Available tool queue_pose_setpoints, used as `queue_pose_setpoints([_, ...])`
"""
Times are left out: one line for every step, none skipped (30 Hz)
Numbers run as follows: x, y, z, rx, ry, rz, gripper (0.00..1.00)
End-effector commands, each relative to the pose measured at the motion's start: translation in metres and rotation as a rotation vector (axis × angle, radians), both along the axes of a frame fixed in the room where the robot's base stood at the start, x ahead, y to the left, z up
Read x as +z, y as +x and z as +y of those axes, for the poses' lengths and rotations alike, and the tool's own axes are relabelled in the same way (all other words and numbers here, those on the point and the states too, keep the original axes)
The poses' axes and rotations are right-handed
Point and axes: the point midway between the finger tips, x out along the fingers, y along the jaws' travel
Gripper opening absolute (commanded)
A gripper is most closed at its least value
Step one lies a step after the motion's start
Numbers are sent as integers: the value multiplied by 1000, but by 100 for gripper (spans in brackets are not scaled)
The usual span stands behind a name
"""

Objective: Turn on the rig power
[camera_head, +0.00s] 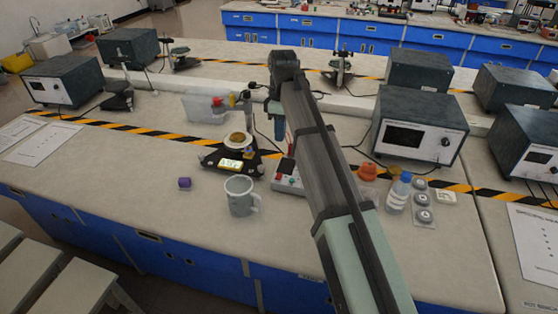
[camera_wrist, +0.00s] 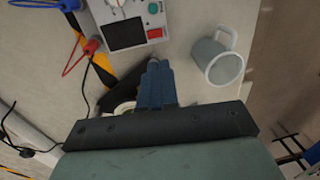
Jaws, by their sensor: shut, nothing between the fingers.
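The small grey control box (camera_head: 289,181) sits on the bench, partly hidden by my arm in the head view. The wrist view shows more of the box (camera_wrist: 168,31), with a dark display (camera_wrist: 125,34), a green button (camera_wrist: 153,8), a red button (camera_wrist: 154,33) and part of a white knob (camera_wrist: 116,3). Its top is cut off by the frame edge. My gripper (camera_head: 280,133) points down near the box. In the wrist view its blue fingers (camera_wrist: 154,66) are together and empty, just below the box's edge in the picture. I cannot tell the fingertip height.
A grey mug (camera_head: 239,197) stands front left of the box, and a black scale (camera_head: 230,162) with a dish stands left. A purple cube (camera_head: 184,183) lies further left. A bottle (camera_head: 398,194) and an orange item (camera_head: 367,172) stand right. Red (camera_wrist: 91,46) and blue plugs with leads are near the box.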

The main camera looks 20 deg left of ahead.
Motion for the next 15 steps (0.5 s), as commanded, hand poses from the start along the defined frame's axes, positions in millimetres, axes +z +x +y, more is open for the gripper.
queue_pose_setpoints([0, -1, 0, 0, 0, 3, 0])
queue_pose_setpoints([0, -1, 0, 0, 0, 3, 0])
queue_pose_setpoints([0, -1, 0, 0, 0, 3, 0])
queue_pose_setpoints([0, -1, 0, 0, 0, 3, 0])
queue_pose_setpoints([0, -1, 0, 0, 0, 3, 0])
queue_pose_setpoints([0, -1, 0, 0, 0, 3, 0])
queue_pose_setpoints([0, -1, 0, 0, 0, 3, 0])
queue_pose_setpoints([0, -1, 0, 0, 0, 3, 0])
queue_pose_setpoints([-1, -1, 0, 0, 0, 3, 0])
queue_pose_setpoints([-2, -1, 0, 0, 0, 3, 0])
queue_pose_setpoints([-3, -1, 0, 1, 0, 3, 0])
queue_pose_setpoints([-5, -2, 0, 1, 0, 3, 0])
queue_pose_setpoints([-8, -2, 0, 1, 0, 3, 0])
queue_pose_setpoints([-11, -3, 0, 1, 0, 4, 0])
queue_pose_setpoints([-16, -4, -1, 1, -1, 4, 0])
